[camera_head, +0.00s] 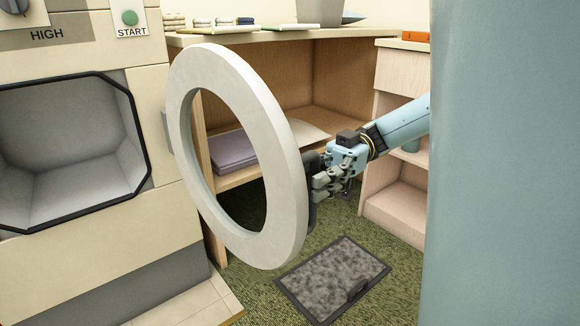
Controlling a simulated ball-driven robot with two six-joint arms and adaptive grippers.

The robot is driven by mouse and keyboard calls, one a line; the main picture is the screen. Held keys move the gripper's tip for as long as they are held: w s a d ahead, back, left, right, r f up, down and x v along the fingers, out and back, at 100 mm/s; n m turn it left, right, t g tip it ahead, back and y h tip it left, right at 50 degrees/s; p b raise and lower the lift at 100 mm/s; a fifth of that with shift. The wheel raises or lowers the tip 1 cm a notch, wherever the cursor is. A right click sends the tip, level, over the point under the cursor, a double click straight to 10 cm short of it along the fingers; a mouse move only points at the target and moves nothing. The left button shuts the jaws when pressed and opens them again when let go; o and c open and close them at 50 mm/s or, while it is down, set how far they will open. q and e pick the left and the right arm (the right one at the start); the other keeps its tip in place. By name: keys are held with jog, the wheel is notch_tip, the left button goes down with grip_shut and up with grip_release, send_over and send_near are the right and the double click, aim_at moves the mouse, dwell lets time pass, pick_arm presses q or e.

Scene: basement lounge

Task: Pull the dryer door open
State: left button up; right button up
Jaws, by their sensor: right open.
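The dryer (100,205) stands at the left with its grey drum opening (65,135) uncovered. Its round white ring door (284,205) is swung wide open, hinged at the dryer's right side, and I can see through its centre. A dark handle (312,205) shows at the door's right edge. My right gripper (322,187) is at that handle, coming in from the right. Its jaws are open, and the picture does not show clearly whether the fingers touch the handle. My left gripper is not in view.
A paler shelf (385,205) is at the right. My own blue body blocks the far right.

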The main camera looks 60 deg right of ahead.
jog(key=v, duration=1.2)
dwell(0.5)
